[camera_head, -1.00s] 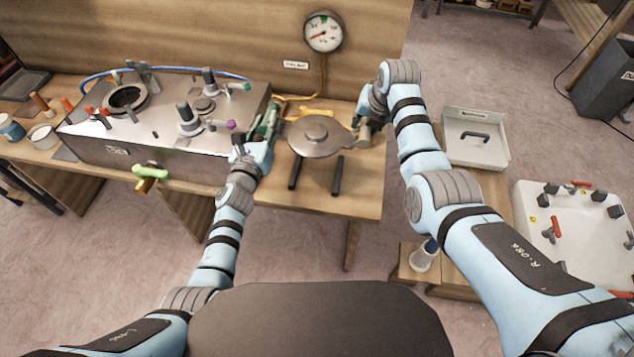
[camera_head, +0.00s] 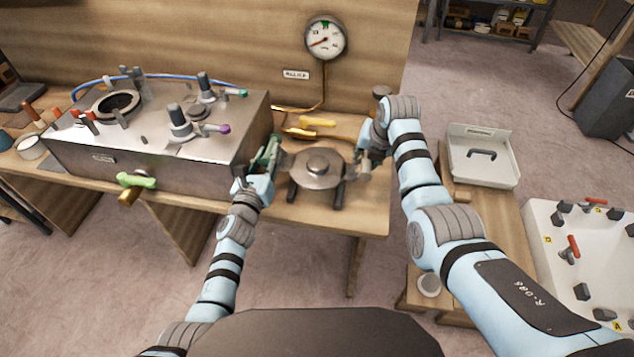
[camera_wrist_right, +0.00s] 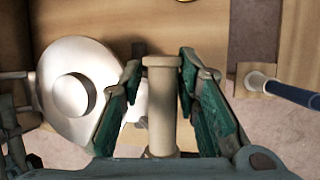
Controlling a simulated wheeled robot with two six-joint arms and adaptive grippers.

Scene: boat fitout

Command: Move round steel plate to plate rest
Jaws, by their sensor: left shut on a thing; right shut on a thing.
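The round steel plate (camera_head: 316,167), with a raised round hub, is level or nearly so above the two dark bars of the plate rest (camera_head: 338,197). The plate covers most of the bars, and I cannot tell whether it touches them. My left gripper (camera_head: 271,160) is shut at the plate's left side. My right gripper (camera_head: 364,158) is shut at its right side. In the right wrist view, the plate (camera_wrist_right: 75,88) is at left, and an upright pale metal grip post (camera_wrist_right: 162,110) stands between the green-padded fingers (camera_wrist_right: 160,90).
A steel console (camera_head: 150,135) with levers and knobs stands left of my left gripper. A yellow-handled tool (camera_head: 317,122) lies behind the plate. A gauge (camera_head: 326,38) is on the back panel. A white tray (camera_head: 482,155) is at right. The bench front is clear.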

